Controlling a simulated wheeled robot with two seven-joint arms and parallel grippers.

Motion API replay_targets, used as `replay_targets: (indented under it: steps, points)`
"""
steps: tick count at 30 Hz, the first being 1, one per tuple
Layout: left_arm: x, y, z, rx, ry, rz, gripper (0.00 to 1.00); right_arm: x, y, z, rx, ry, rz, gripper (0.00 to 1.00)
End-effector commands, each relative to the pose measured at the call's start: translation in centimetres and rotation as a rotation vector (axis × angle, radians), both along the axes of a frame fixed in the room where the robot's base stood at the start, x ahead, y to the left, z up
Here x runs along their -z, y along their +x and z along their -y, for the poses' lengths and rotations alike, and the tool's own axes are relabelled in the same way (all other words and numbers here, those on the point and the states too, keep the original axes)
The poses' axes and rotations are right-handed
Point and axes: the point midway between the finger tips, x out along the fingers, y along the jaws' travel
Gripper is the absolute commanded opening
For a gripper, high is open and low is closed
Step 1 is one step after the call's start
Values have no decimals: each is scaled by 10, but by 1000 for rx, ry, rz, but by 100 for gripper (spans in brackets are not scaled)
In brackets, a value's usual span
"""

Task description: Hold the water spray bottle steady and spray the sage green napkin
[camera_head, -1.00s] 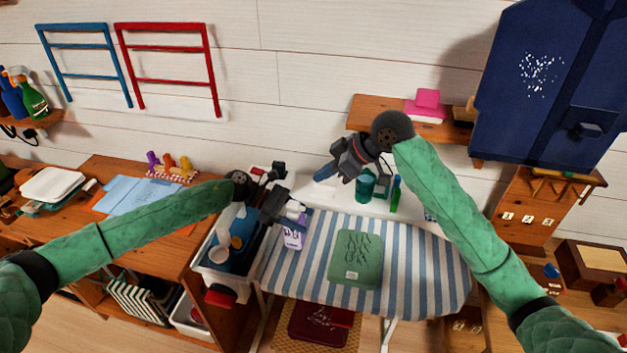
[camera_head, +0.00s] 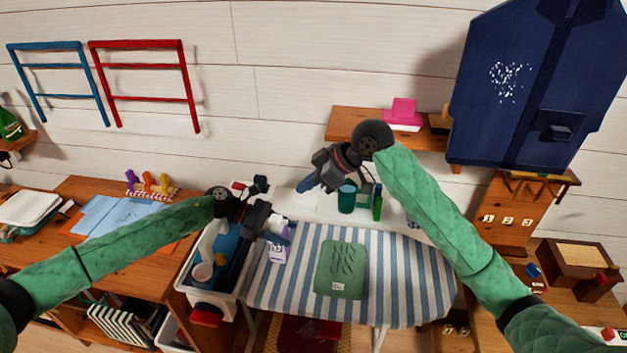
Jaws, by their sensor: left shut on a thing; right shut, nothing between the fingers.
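The sage green napkin (camera_head: 341,270) lies folded on the striped ironing board (camera_head: 400,285), with dark creases and a small white tag. My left gripper (camera_head: 268,222) is shut on the water spray bottle (camera_head: 278,251), a pale lavender bottle with a dark-marked label. The bottle is at the board's left end, left of the napkin, its top partly hidden by the gripper. Whether its base touches the board I cannot tell. My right gripper (camera_head: 308,184) is shut and empty, above the back of the board, up and right of the bottle.
A white bin (camera_head: 190,285) with mixed items is left of the board. The board right of the napkin is clear.

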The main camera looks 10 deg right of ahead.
Motion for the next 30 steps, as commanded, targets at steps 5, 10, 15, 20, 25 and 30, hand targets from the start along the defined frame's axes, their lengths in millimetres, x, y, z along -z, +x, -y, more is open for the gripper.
replay_targets:
  steps: [5,10,15,20,25,30]
  points:
    - [5,-2,-1,1,5,-4,76,1,0,0,0,0,0,0]
    - [3,-1,-1,1,3,-3,76,0,0,0,0,0,0,0]
    - [1,0,-2,0,2,-2,76,0,0,0,0,0,0,0]
    - [-4,5,-16,-1,3,-2,76,0,0,0,0,0,0,0]
    - [-16,16,-44,-3,3,-1,76,0,0,0,0,0,0,0]
    - [-28,26,-72,-2,2,-2,76,0,0,0,0,0,0,0]
